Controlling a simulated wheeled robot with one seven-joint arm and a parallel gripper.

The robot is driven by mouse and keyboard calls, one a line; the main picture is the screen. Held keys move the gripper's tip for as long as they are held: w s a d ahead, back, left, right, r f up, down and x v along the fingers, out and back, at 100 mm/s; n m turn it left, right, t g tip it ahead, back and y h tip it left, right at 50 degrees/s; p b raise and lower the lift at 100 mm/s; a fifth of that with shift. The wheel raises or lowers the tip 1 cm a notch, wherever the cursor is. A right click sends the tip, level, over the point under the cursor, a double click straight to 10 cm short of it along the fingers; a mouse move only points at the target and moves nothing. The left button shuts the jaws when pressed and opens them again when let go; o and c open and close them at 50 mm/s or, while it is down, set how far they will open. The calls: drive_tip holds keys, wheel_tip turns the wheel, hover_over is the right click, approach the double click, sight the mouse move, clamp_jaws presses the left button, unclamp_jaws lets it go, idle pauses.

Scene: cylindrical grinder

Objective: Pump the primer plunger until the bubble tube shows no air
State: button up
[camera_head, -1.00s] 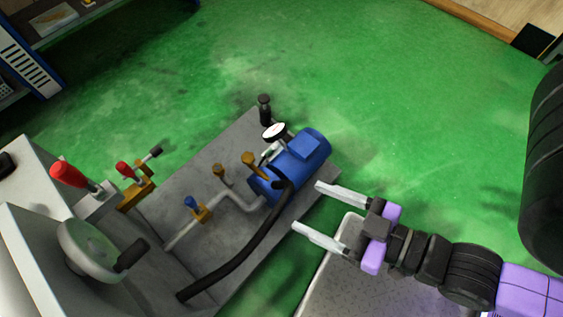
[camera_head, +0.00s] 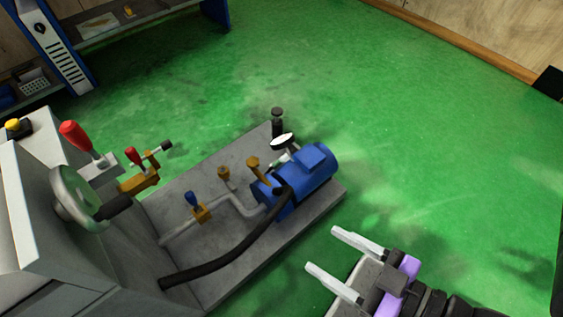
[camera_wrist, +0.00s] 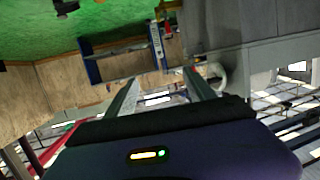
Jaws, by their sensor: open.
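A blue pump motor (camera_head: 305,178) sits on a grey base plate (camera_head: 225,160) beside the grinder. A small black upright knob on a post (camera_head: 277,117), which may be the primer plunger, stands at the plate's far corner, behind a round white gauge (camera_head: 282,141). Brass-coloured fittings (camera_head: 254,164) rise by the motor. I cannot make out the bubble tube for certain. My gripper (camera_head: 323,250) is open and empty, to the right of and nearer than the plate, apart from everything. Its two fingers also show in the wrist view (camera_wrist: 162,75), with nothing between them.
The grinder body (camera_head: 60,240) with a handwheel (camera_head: 75,196) and red-knobbed lever (camera_head: 75,135) stands at left. A black hose (camera_head: 235,260) runs from it to the motor. A blue-framed bench (camera_head: 140,22) is at the back. Green floor (camera_head: 400,120) is clear on the right.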

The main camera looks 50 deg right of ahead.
clamp_jaws()
idle(1.5)
